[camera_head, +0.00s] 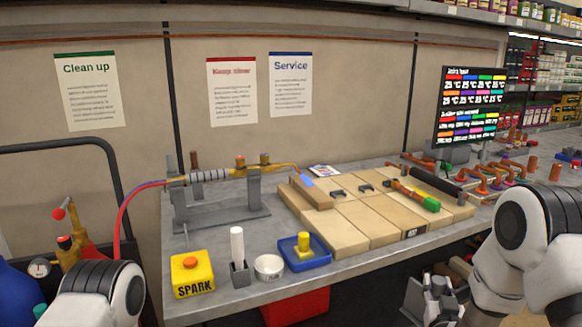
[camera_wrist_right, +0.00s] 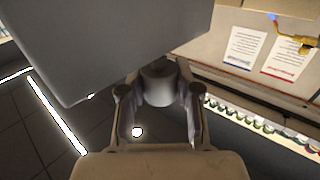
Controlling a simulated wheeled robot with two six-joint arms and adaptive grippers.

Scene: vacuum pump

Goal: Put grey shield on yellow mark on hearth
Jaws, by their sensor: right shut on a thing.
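The grey shield (camera_wrist_right: 110,45) is a large flat grey plate that fills the upper left of the right wrist view. My right gripper (camera_wrist_right: 158,100) is shut on a short round grey grip at the plate's edge. In the head view, my right gripper (camera_head: 440,288) is low at the right, in front of the bench edge, with part of the grey shield (camera_head: 413,300) beside it. The hearth (camera_head: 345,228) is the tan brick slab on the bench, up and left of that gripper. My left gripper is out of view.
On the hearth lie a torch with a green end (camera_head: 428,203), small dark brackets (camera_head: 365,187) and a tan block (camera_head: 312,192). A yellow SPARK box (camera_head: 192,275), a white dish (camera_head: 268,267) and a blue tray (camera_head: 318,257) stand left. A dark screen (camera_head: 470,105) stands behind right.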

